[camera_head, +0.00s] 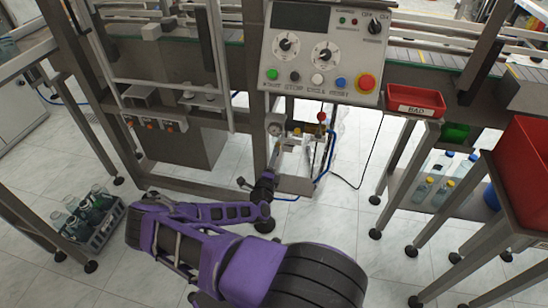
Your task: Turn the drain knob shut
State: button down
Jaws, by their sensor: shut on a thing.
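My purple arm reaches up from the bottom to a small air-service unit (293,150) below the control panel. My gripper (273,171) is small and dark in this view, at the lower left of that unit and under its round gauge (274,128). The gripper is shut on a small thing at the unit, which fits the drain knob. The knob itself is hidden by the gripper, so I cannot tell how far it is turned.
A control panel (325,68) with dials and buttons hangs above. A red-topped part (321,117) and a blue hose (327,165) are right of the gripper. A red BAD bin (416,101) stands right. A bottle crate (96,230) sits on the floor left.

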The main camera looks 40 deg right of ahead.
dwell(0.4)
jog(key=c, duration=0.6)
grip_release()
jog(key=p+v, duration=0.1)
jog(key=v, duration=1.6)
jog(key=shift+s+a+f, duration=0.1)
jog(key=shift+s+a, duration=0.05)
jog(key=shift+s, duration=0.05)
